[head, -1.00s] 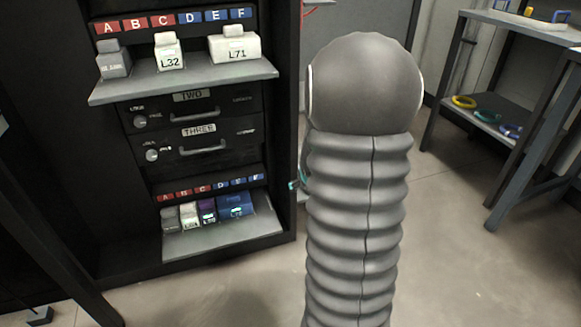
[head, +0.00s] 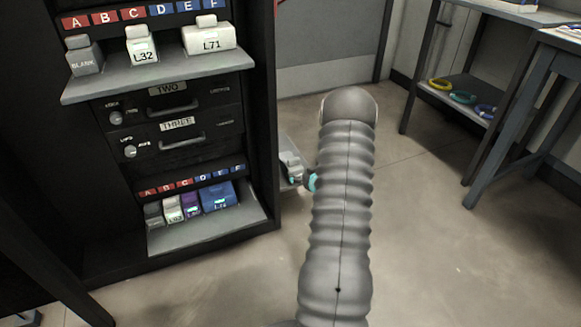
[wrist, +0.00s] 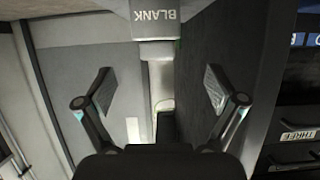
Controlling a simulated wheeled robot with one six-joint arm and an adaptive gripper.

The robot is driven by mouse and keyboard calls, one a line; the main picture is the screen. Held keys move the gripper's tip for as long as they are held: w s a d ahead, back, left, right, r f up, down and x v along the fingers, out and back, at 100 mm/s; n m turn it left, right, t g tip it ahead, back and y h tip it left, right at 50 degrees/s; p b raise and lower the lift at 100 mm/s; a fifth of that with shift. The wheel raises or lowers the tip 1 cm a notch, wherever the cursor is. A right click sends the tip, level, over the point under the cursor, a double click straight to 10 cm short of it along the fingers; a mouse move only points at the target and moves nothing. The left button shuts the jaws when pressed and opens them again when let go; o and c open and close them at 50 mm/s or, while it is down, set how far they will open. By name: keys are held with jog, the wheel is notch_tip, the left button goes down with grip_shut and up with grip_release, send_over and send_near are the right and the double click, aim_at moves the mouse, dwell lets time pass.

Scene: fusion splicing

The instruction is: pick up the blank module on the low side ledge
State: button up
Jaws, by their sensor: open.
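The blank module (wrist: 155,20) is a grey block marked BLANK, upside down at the top of the wrist view. My gripper (wrist: 160,88) is open and empty, with one finger on each side of the picture and the module ahead, between their lines but beyond the tips. In the head view a grey module (head: 291,163) sits on the low side ledge (head: 285,145) at the cabinet's right side. My gripper (head: 303,180) is just in front of it there, partly hidden by my arm. Contact cannot be told.
The dark cabinet (head: 262,120) stands left of my gripper. Its upper shelf (head: 165,77) holds another BLANK module (head: 84,58), L32 and L71. Its lower shelf (head: 215,232) holds several modules. A side table (head: 520,75) stands right. Open floor (head: 440,230) lies between.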

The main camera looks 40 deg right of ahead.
aim_at(295, 165)
jog(key=x, duration=0.7)
jog(key=b+x, duration=0.1)
jog(key=x, duration=0.3)
jog(key=shift+s+d, duration=0.1)
jog(key=shift+d, duration=0.15)
jog(key=c, duration=1.3)
jog(key=shift+r, duration=0.1)
